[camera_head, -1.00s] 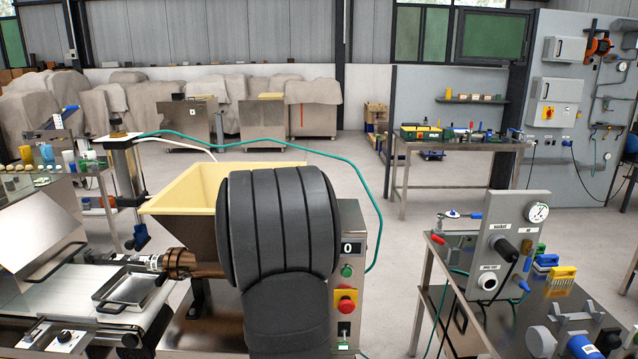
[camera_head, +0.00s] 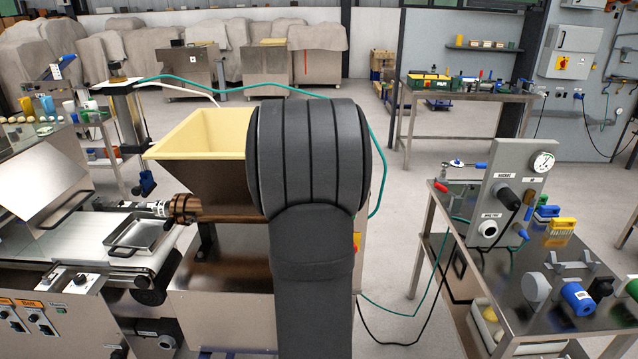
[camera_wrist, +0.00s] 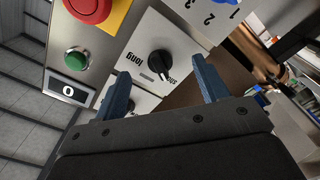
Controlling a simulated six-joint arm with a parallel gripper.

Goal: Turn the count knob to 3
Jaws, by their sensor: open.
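In the head view my dark arm hides the gripper and nearly all of the control panel.
Beside the knobs are a red button (camera_wrist: 88,8) on yellow, a green button (camera_wrist: 76,60) and a display reading 0 (camera_wrist: 68,91). Another knob is partly behind the left finger. A yellow hopper (camera_head: 195,135) stands left of my arm, a steel bench (camera_head: 530,290) right.

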